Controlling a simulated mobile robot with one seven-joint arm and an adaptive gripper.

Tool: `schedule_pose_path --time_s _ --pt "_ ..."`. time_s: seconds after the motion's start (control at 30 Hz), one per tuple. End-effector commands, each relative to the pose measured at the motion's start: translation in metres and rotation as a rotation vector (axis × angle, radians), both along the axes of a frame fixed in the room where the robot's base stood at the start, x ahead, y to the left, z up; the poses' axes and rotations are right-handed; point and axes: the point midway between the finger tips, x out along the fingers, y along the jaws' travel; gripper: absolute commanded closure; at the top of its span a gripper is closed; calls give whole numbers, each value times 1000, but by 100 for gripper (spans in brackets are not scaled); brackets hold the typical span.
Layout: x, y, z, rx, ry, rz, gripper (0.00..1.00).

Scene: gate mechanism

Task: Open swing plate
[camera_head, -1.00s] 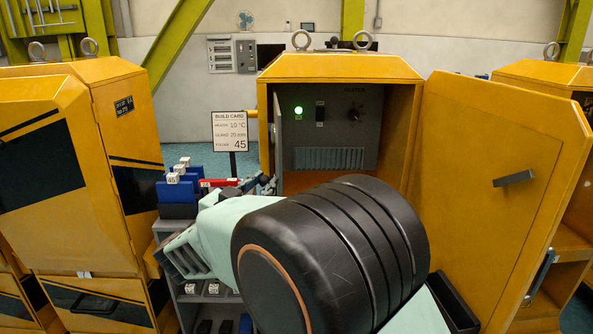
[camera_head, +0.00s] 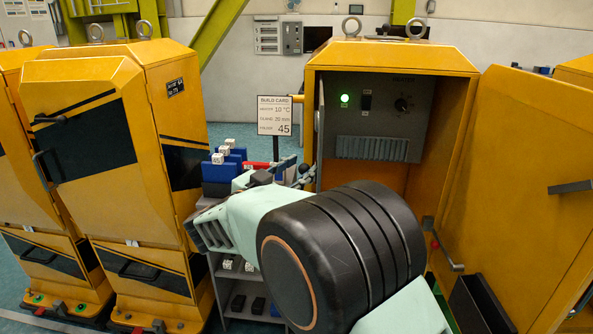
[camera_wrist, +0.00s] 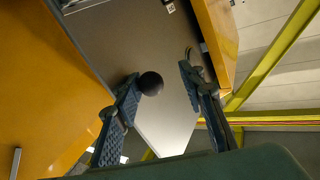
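In the wrist view, a flat grey plate (camera_wrist: 160,125), which looks like the swing plate, has a round black knob (camera_wrist: 151,83). My gripper (camera_wrist: 163,82) is open, with its two fingers apart on either side of the knob. The knob is close to the left finger; I cannot tell if they touch. In the head view, a thin grey plate edge (camera_head: 319,135) stands at the left side of the open cabinet (camera_head: 395,55). My gripper (camera_head: 296,172) is beside it at the cabinet's left, mostly hidden behind my wrist.
The cabinet's yellow door (camera_head: 520,170) hangs open at the right. Inside is a dark panel (camera_head: 375,115) with a lit green lamp (camera_head: 344,98). A build card (camera_head: 275,115) and a shelf with blue bins (camera_head: 220,172) stand left of the cabinet. Other yellow cabinets (camera_head: 95,150) are further left.

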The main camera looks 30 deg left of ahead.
Motion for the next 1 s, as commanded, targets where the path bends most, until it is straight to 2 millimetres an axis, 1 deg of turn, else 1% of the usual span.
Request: schedule_pose_path --time_s 0.03,0.47,0.57,0.67,1.0 --pt "1 0 5 3 -7 1 62" --pt "-2 2 1 1 -1 5 62" --pt "-7 3 0 0 1 6 62" --pt "-20 4 0 1 3 8 62" --pt "-89 4 0 -1 0 7 62"
